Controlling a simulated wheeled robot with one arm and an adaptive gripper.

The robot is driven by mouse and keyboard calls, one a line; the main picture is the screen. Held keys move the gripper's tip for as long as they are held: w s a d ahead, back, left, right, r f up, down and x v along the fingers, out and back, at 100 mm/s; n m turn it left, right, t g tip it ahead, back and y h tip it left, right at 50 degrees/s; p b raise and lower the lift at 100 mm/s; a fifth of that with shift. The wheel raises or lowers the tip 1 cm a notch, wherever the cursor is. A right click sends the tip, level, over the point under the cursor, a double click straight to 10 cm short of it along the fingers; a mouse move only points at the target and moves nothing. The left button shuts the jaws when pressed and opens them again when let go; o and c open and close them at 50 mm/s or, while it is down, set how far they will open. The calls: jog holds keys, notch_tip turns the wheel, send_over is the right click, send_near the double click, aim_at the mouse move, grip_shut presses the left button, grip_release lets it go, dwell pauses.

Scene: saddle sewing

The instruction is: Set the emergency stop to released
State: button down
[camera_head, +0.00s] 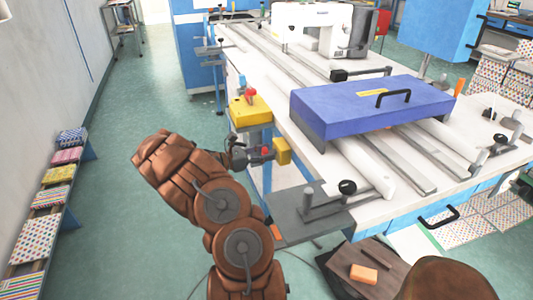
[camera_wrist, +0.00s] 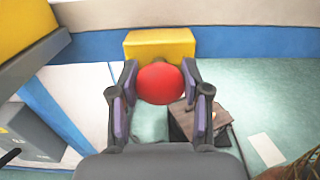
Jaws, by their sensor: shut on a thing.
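The emergency stop is a round red mushroom button (camera_wrist: 160,83) on a yellow box (camera_wrist: 160,46). In the head view the yellow box (camera_head: 283,151) is at the side of the table, with a little of the red button (camera_head: 265,150) showing. My gripper (camera_wrist: 160,74) has one finger on each side of the button and is shut on it. In the head view my gripper (camera_head: 262,154) reaches the box from the left. The pads hide the button's sides, and its collar is hidden, so I cannot tell whether it is pressed or released.
Another yellow box (camera_head: 250,113) with a red part on top sits just above my wrist at the table edge. A blue case (camera_head: 350,108) lies on the white table (camera_head: 468,128). A grey plate (camera_head: 290,213) juts out below my gripper.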

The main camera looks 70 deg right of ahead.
jog(key=shift+a, duration=0.1)
jog(key=c, duration=0.5)
grip_release()
jog(key=shift+w, duration=0.1)
jog(key=v, duration=1.2)
jog(key=shift+a, duration=0.1)
